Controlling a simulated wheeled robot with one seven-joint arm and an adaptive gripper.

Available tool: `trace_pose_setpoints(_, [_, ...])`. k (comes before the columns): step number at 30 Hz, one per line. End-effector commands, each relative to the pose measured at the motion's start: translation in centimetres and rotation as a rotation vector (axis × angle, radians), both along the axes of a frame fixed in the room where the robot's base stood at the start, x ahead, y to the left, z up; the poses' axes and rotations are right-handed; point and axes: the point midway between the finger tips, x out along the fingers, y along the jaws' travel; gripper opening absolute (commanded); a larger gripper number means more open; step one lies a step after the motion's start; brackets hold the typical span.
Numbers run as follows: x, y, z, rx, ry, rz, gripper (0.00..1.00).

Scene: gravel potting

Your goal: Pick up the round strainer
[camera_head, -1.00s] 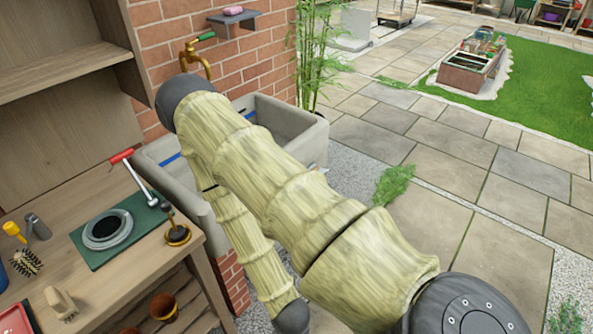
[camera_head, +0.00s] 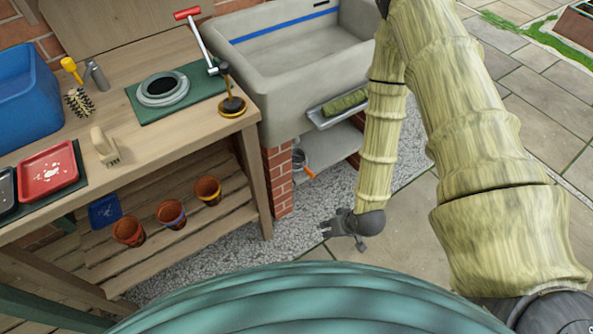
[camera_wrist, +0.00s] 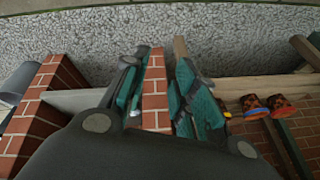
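No object is plainly a round strainer. A small round, metallic thing with an orange handle (camera_head: 300,160) sits under the sink beside the brick pillar, partly hidden; it may be the strainer. A grey ring-shaped thing with a dark centre (camera_head: 163,90) lies on the green mat on the bench; I cannot tell if it is a strainer. My gripper (camera_head: 338,226) is low over the gravel, in front of the sink base and apart from both. In the wrist view my gripper (camera_wrist: 157,88) has its teal-padded fingers spread and empty, with a brick pillar beyond the gap.
The wooden bench (camera_head: 190,138) stands left, with several pots on its lower shelf. The stone sink (camera_head: 290,85) stands on brick pillars (camera_head: 278,180), with a small tray (camera_head: 338,108) at its front. Gravel (camera_head: 300,232) and paving (camera_head: 408,215) are clear around my gripper.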

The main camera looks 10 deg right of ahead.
Motion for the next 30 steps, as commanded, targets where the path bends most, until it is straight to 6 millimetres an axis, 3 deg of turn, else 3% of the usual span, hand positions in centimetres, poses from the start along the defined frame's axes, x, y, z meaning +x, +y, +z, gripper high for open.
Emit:
trace_pose_setpoints(1, [1.5,-0.1,-2.1,0.012,-0.037,0.002,0.28])
trace_pose_setpoints(12, [11.0,-1.1,-6.8,0.090,-0.301,0.038,0.28])
trace_pose_setpoints(24, [19.9,-3.3,-9.9,0.149,-0.591,0.077,0.28])
trace_pose_setpoints(30, [22.7,-4.5,-10.2,0.165,-0.701,0.092,0.28])
